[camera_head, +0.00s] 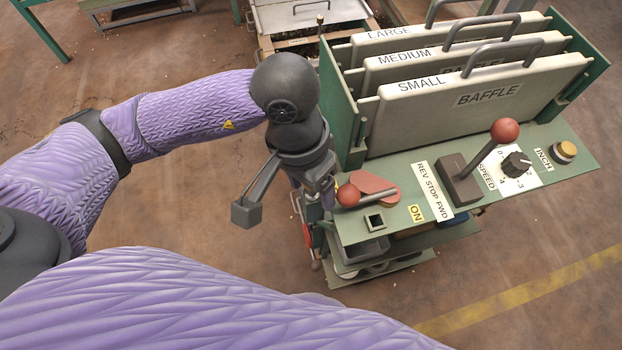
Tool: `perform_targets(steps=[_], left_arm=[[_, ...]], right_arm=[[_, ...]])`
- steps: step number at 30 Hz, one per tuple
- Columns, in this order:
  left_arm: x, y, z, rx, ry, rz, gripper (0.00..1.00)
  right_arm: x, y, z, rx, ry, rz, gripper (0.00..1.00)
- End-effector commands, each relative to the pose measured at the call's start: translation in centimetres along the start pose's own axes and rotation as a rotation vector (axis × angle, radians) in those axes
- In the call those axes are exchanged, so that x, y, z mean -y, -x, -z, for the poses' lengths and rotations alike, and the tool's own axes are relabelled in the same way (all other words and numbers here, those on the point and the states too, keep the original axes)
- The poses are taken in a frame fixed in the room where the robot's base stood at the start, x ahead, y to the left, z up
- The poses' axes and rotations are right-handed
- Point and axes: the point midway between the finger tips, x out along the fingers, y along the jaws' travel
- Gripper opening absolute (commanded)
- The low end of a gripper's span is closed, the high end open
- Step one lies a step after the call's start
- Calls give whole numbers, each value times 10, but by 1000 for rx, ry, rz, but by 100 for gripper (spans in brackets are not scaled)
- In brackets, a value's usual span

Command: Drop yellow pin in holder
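My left gripper (283,203) is at the left edge of the green machine panel (462,222). One dark finger with a block tip stands far out to the left. The other side is close to the panel edge and partly hidden, and the gripper looks open with nothing visible between its fingers. A small square socket (375,221) is in the panel's front left corner, just right of the gripper; I cannot tell whether it is the holder. I cannot make out a loose yellow pin. My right gripper is out of view.
A red-balled lever (348,195) lies close to the gripper. A taller red-knobbed lever (504,131), a dark speed dial (516,163) and a yellowish INCH button (565,150) are further right. White baffles (480,95) stand behind.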

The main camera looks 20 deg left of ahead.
Motion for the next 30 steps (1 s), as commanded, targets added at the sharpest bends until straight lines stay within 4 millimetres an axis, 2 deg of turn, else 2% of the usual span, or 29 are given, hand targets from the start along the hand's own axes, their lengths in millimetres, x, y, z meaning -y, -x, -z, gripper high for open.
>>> perform_targets(steps=[7, 9, 11, 18, 21, 30], left_arm=[[-2, 2, 2, -8, -1, -6, 86], [-2, 7, 2, -11, -1, -5, 86], [-2, 20, 2, -14, -2, -5, 86], [0, 80, 0, -11, -1, -2, 86], [1, 94, 0, -7, 0, -2, 86], [2, 100, -1, -3, 1, -3, 86]], right_arm=[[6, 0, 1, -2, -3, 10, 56], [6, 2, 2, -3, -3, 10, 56], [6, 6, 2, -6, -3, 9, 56], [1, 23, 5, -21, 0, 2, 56], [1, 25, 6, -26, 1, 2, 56], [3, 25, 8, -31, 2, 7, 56]])
